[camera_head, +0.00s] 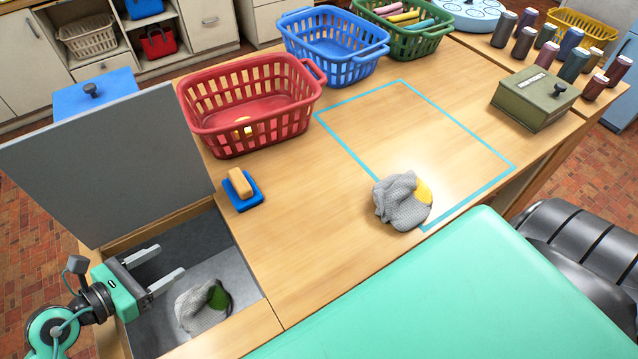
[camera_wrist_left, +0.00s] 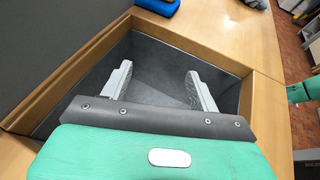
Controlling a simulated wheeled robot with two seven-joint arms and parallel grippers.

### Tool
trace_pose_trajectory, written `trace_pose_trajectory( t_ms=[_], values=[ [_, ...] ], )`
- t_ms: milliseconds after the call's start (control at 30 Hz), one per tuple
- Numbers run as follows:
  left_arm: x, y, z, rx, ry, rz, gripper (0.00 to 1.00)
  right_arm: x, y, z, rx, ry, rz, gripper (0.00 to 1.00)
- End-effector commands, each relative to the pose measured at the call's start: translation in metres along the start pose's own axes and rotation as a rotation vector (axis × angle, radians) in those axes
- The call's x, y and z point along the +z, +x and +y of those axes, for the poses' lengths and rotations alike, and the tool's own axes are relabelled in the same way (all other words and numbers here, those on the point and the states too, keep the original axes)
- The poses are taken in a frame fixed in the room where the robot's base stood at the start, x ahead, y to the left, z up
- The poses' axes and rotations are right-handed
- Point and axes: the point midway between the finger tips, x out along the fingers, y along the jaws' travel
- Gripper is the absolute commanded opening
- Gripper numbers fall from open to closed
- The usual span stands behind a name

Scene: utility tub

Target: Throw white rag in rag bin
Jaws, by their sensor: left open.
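A whitish-grey textured rag with a yellow patch (camera_head: 401,201) lies crumpled on the table, at the lower left side of a blue taped outline. A similar rag with a green patch (camera_head: 203,308) lies inside a grey-lined bin (camera_head: 193,243) sunk into the table at left. The bin's grey lid (camera_head: 105,165) stands raised. My left gripper (camera_head: 167,260) is open and empty over the bin, beside the green-patched rag. The left wrist view shows its spread fingers (camera_wrist_left: 158,74) over the bin's dark interior, with no rag visible. My right gripper is not in view.
A red basket (camera_head: 250,112), a blue basket (camera_head: 333,47) and a green basket (camera_head: 405,42) stand along the back. A sponge on a blue tray (camera_head: 243,204) sits beside the bin. A green box (camera_head: 533,100) and several spools are at right. The taped area is mostly clear.

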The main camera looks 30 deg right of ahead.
Motion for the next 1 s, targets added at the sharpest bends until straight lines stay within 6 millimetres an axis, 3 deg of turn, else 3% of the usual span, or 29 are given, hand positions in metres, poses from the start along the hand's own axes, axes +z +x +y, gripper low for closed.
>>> trace_pose_trajectory(
  t_ms=[267,700,1000],
  values=[
    [-0.003,-0.018,0.000,0.002,0.001,0.003,0.61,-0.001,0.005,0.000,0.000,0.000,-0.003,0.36],
    [-0.004,-0.097,0.000,0.001,0.000,0.004,0.61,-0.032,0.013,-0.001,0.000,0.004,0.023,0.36],
    [-0.002,-0.133,0.000,0.000,0.000,0.001,0.61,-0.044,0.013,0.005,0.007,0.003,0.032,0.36]
  ],
)
